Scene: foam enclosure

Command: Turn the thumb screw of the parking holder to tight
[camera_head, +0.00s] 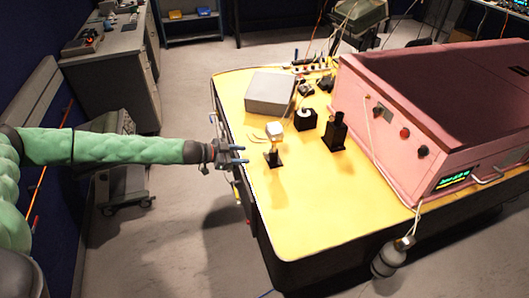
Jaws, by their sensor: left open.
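My left gripper (241,154) reaches in from the left over the near left edge of the yellow table. Its two dark fingers point right, apart and empty. Just right of its fingertips stands a small post on a black base (273,160), with a whitish cube (274,129) on top. Two black holders stand farther right: a short one with a white round part (305,119) and a taller upright one (336,131). I cannot tell which of these is the parking holder. The thumb screw is too small to make out. My right gripper is out of view.
A grey box (270,92) lies at the back of the yellow table (320,215). A large pink enclosure (385,160) with knobs and a green display fills the right side. A metal canister (392,258) hangs at the front edge. The table's front part is clear.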

